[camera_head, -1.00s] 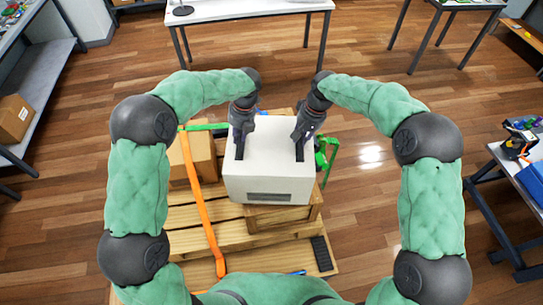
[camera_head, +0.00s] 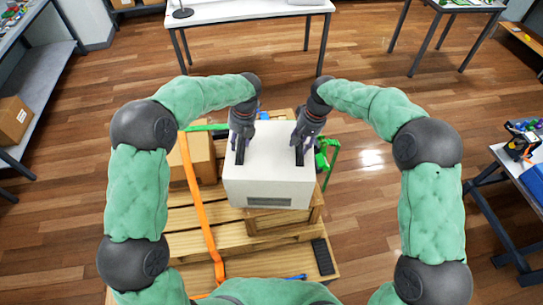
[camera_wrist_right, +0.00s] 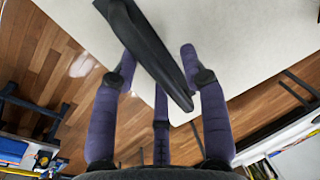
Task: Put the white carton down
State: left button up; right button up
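The white carton (camera_head: 270,178) sits level over a wooden crate on the pallet, with two black strap handles on its top. My left gripper (camera_head: 241,143) is at the left handle (camera_head: 240,155), with fingertips showing on both sides of it. My right gripper (camera_head: 302,144) is at the right handle (camera_head: 300,157). In the right wrist view, the spread fingers (camera_wrist_right: 160,70) stand on either side of the black handle (camera_wrist_right: 150,50), with a small gap at the right finger. The carton's underside is hidden.
The wooden crate (camera_head: 285,220) shows below the carton. A brown box (camera_head: 198,155) and an orange strap (camera_head: 200,215) are on the left of the pallet (camera_head: 235,240). Green straps (camera_head: 330,160) are at the right. A white table (camera_head: 245,10) stands beyond, with open floor between.

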jog(key=shift+r, duration=0.1)
pick_arm(q)
notch_tip(320, 180, up, 12)
jog(key=d, duration=0.2)
jog(key=shift+d+f, duration=0.15)
pick_arm(e)
notch_tip(320, 180, up, 12)
jog(key=d, duration=0.2)
jog(key=shift+d+f, duration=0.2)
jog(key=shift+f, duration=0.05)
dwell(0.5)
